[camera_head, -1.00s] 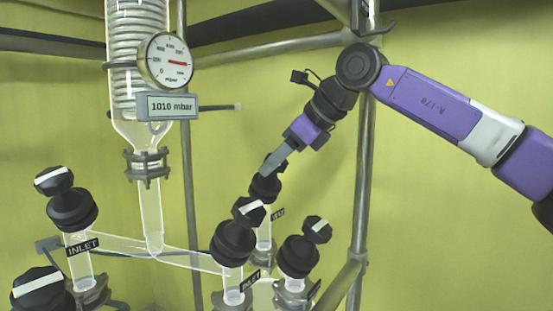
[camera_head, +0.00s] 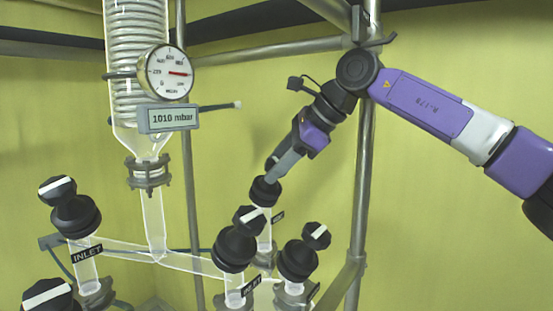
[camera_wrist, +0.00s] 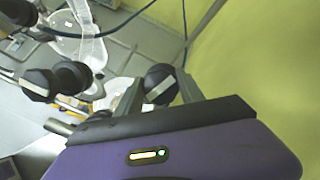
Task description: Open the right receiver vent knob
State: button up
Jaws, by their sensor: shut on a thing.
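The vent knob (camera_wrist: 160,84) is a black faceted knob with a white stripe, held between my two fingers in the wrist view. My gripper (camera_head: 271,173) is shut on it and reaches down from the upper right in the head view. There the fingers hide most of the knob. Its black valve body (camera_head: 264,192) sits upright on a glass neck, behind the front inlet valve. A small dark label (camera_head: 278,216) beside the neck is too small to read surely.
Other black valves with striped knobs stand close by: a front inlet valve (camera_head: 234,248), one to the right (camera_head: 298,260), and an inlet valve (camera_head: 76,214) at left. A metal post (camera_head: 364,190) runs close to my wrist. The display (camera_head: 169,117) reads 1010 mbar.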

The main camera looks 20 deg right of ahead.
jog(key=shift+n+g, duration=0.4)
jog(key=shift+n, duration=1.2)
jog(key=o, duration=1.4)
